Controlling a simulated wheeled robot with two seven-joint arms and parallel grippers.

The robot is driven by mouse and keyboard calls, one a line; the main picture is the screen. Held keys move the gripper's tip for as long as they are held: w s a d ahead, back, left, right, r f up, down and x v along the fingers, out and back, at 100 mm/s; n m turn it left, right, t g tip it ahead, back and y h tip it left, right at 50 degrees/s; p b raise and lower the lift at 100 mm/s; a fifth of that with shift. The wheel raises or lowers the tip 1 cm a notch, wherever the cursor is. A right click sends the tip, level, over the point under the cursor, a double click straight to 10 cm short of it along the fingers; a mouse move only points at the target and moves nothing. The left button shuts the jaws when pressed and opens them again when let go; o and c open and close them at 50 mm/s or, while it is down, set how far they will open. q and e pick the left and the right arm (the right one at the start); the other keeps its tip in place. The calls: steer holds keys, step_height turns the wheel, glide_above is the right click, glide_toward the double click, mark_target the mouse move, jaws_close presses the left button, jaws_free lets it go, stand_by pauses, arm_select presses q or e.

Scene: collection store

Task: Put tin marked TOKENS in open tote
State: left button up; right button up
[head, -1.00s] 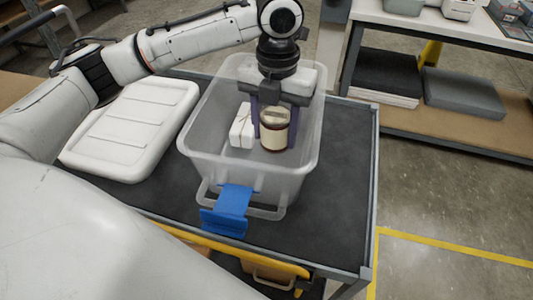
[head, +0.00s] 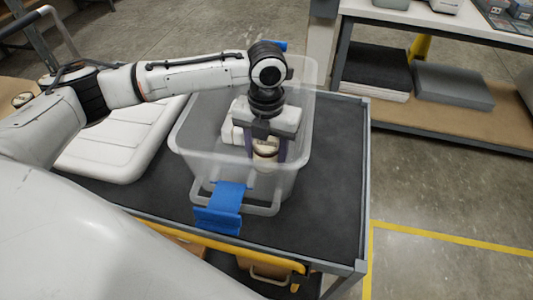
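The open tote (head: 187,144) is a clear grey plastic bin with its top open, standing on a dark cart top. My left gripper (head: 266,152) reaches down inside it, near its front wall. Its purple fingers are on both sides of a round cream tin (head: 266,148) with a dark reddish band, and they appear shut on it. The tin is partly hidden by the fingers and the tote wall; I cannot read its marking or tell whether it touches the tote floor. A white box (head: 229,133) lies in the tote left of the gripper, mostly covered by it. My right gripper is not in view.
A white lid (head: 110,150) lies on the cart (head: 335,180) left of the tote. A blue latch (head: 220,208) hangs at the tote's front. The cart top is clear to the right. A shelf with dark and grey slabs (head: 450,85) stands behind right.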

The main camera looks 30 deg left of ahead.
arm_select(q)
steer(key=o, duration=1.3)
steer(key=shift+f, duration=0.1)
step_height(320, 180, up, 12)
steer(key=shift+r, duration=0.15)
